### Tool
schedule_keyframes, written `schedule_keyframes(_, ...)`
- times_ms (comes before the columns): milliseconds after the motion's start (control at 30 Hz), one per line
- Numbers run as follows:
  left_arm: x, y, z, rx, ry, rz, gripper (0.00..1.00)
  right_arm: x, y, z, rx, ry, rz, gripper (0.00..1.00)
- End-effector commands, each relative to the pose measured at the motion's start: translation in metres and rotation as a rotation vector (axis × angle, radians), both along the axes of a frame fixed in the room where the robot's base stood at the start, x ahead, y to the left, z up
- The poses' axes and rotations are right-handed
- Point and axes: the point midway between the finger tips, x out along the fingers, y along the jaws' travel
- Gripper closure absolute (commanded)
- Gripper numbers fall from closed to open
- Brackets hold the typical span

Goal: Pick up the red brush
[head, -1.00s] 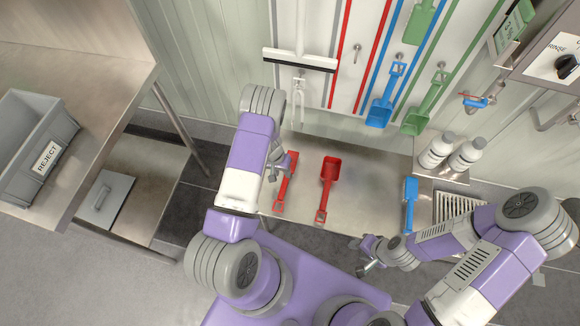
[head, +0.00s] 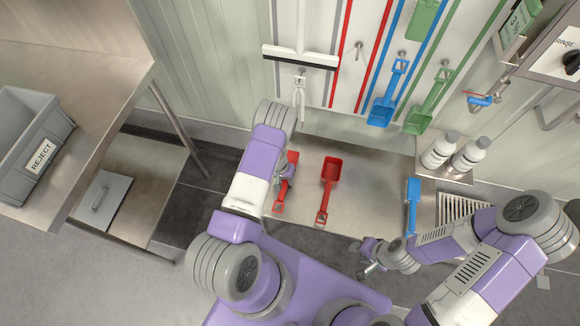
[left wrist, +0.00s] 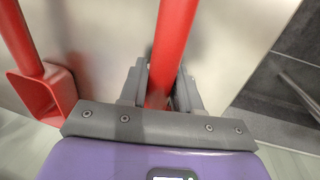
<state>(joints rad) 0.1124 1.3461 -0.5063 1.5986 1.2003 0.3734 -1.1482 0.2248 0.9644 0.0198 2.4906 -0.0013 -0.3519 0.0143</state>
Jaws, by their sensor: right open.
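The red brush (head: 279,200) lies on the metal bench, partly hidden by my left gripper (head: 285,172) in the head view. In the left wrist view its red handle (left wrist: 168,50) runs between the two fingers of my left gripper (left wrist: 162,90). The fingers are close along both sides of the handle; I cannot tell whether they press on it. My right gripper (head: 367,258) is open and empty near the front edge of the bench, away from the brush.
A red scoop (head: 330,172) lies just right of the brush; it also shows in the left wrist view (left wrist: 45,95). A blue tool (head: 412,195) lies at the bench's right. White bottles (head: 440,149) stand behind it. The bench middle (head: 370,190) is clear.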

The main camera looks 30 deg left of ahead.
Motion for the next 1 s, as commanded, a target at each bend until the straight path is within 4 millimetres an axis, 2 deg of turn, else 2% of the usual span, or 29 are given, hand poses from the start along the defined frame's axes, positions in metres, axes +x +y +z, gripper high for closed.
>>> schedule_keyframes(67, 0.000, 0.000, 0.000, 0.000, 0.000, 0.000, 1.00, 0.000, 0.000, 0.000, 0.000, 0.000, 0.000, 0.57)
schedule_keyframes(400, 0.001, 0.000, 0.006, -0.001, -0.002, 0.000, 1.00, 0.000, 0.000, 0.002, 0.000, 0.000, 0.000, 0.57)
schedule_keyframes(467, 0.001, 0.000, 0.013, 0.000, -0.003, 0.001, 1.00, 0.000, 0.000, 0.005, 0.000, 0.000, 0.000, 0.57)
schedule_keyframes(800, 0.001, 0.000, 0.080, 0.000, -0.003, 0.001, 1.00, 0.000, 0.000, 0.026, 0.000, 0.000, 0.000, 0.57)
schedule_keyframes(1000, 0.001, 0.000, 0.099, 0.000, -0.001, 0.000, 1.00, 0.000, 0.000, 0.030, 0.000, 0.000, 0.000, 0.57)
